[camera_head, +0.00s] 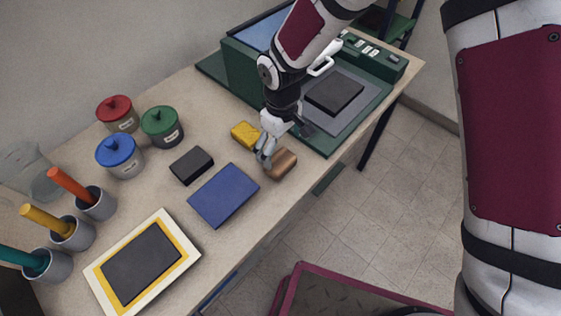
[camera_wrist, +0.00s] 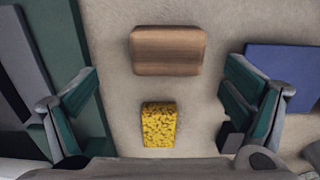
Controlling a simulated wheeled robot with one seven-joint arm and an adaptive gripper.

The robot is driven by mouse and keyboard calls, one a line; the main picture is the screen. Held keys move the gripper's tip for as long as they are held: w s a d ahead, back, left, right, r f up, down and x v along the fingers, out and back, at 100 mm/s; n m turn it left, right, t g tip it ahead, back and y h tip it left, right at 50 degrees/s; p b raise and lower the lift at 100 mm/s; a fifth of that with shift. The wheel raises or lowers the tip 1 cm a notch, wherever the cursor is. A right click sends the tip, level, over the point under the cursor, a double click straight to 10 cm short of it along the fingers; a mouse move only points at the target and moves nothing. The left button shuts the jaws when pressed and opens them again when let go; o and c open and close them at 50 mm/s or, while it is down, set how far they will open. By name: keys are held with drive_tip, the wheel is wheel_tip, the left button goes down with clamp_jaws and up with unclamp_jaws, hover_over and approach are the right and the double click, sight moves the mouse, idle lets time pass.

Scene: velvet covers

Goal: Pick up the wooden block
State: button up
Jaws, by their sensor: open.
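The wooden block (camera_head: 281,165) is brown and rounded at its corners. It lies on the table near the front edge, to the right of the blue pad. In the wrist view the wooden block (camera_wrist: 167,50) sits at the upper middle, beyond the fingertips. My gripper (camera_head: 266,155) is above the table, between the yellow sponge and the block. In the wrist view my gripper (camera_wrist: 163,92) has its fingers spread wide with nothing between them in its grasp. Whether a finger touches the block cannot be told from the head view.
A yellow sponge (camera_head: 244,134) lies close to the block; it also shows in the wrist view (camera_wrist: 159,124). A blue pad (camera_head: 224,195) and a black block (camera_head: 191,165) lie to the left. A green machine (camera_head: 334,139) stands to the right. Lidded jars (camera_head: 120,157) stand farther left.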

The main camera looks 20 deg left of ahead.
sight(280, 160)
drive_tip(key=f, duration=0.2)
drive_tip(key=s+f+p, duration=0.1)
drive_tip(key=f, duration=0.2)
drive_tip(key=shift+s, duration=0.1)
drive_tip(key=shift+f, duration=0.6)
drive_tip(key=shift+c, duration=0.3)
drive_tip(key=c, duration=1.2)
